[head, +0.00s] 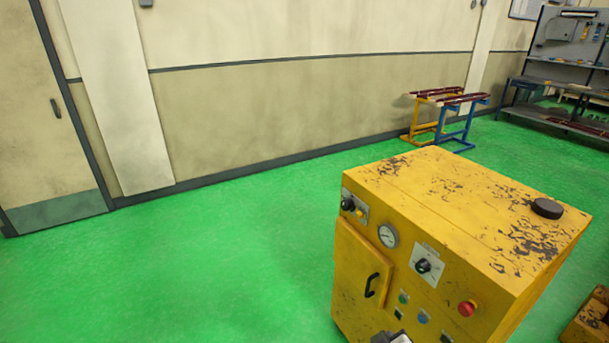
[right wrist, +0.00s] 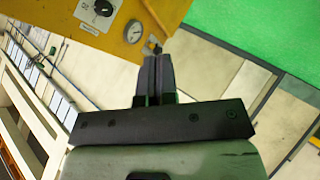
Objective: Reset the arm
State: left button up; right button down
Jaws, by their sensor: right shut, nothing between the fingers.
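My right gripper (right wrist: 157,62) shows in the right wrist view with its two dark fingers together and nothing between them. The fingers point toward the yellow cabinet (right wrist: 160,14), with its gauge (right wrist: 133,32) and a black knob (right wrist: 103,8) beyond the tips. Whether the tips touch it, I cannot tell. In the head view, a small dark and grey part of my right gripper (head: 391,338) shows at the bottom edge, in front of the yellow cabinet (head: 440,215). My left gripper is not in view.
The cabinet carries a door handle (head: 371,285), a red button (head: 466,308) and a black disc (head: 547,208) on top. Yellow and blue stands (head: 445,118) and a grey workbench (head: 560,85) are at the back right. Green floor (head: 220,260) is clear at left.

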jog(key=s+d+f+m+g+y, duration=0.15)
jog(key=s+f, duration=0.35)
jog(key=s, duration=0.6)
jog(key=s+d+f+m+g+y+p, duration=0.1)
jog(key=s+f+g, duration=0.3)
jog(key=s, duration=0.6)
jog(key=s+d+f+m+g+y, duration=0.1)
jog(key=s+f+m, duration=0.1)
jog(key=s+f, duration=0.65)
notch_tip(320, 180, up, 33)
jog(key=s+p, duration=0.2)
jog(key=p, duration=2.8)
jog(key=shift+s+f+n, duration=0.1)
jog(key=shift+s+n, duration=0.05)
jog(key=shift+n, duration=0.1)
